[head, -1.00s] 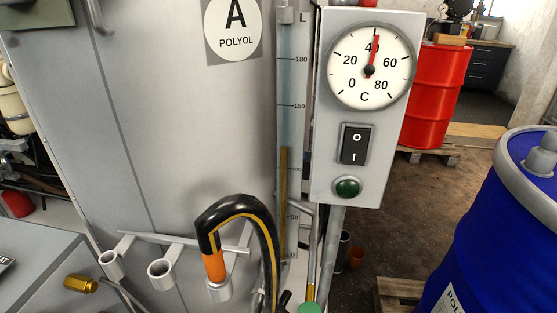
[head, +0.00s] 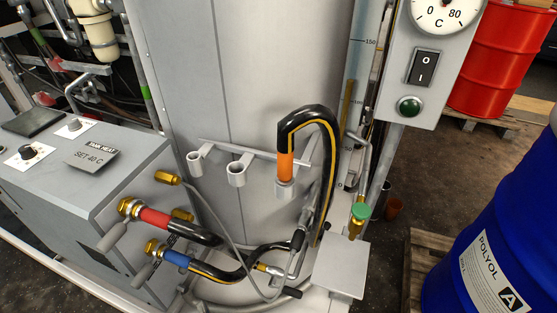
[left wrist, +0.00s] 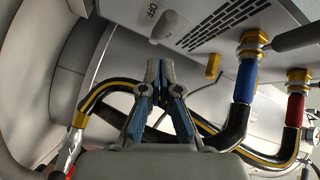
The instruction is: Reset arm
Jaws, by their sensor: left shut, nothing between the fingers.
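In the left wrist view my left gripper (left wrist: 160,72) points up the picture with its fingertips together and nothing between them. A black hose with a yellow stripe (left wrist: 104,88) runs behind its fingers. I cannot make out the left gripper clearly in the head view. My right gripper is in neither view. In the head view a black hose with an orange sleeve (head: 285,165) stands in the right-hand ring of a three-ring holder (head: 237,172) on the grey tank (head: 270,70).
A grey control box (head: 100,200) stands at left, with a red-sleeved hose (head: 154,218) and a blue-sleeved hose (head: 176,258) on its side. A blue drum (head: 500,220) stands at right and a red drum (head: 497,60) behind. The gauge panel (head: 425,65) is on a post.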

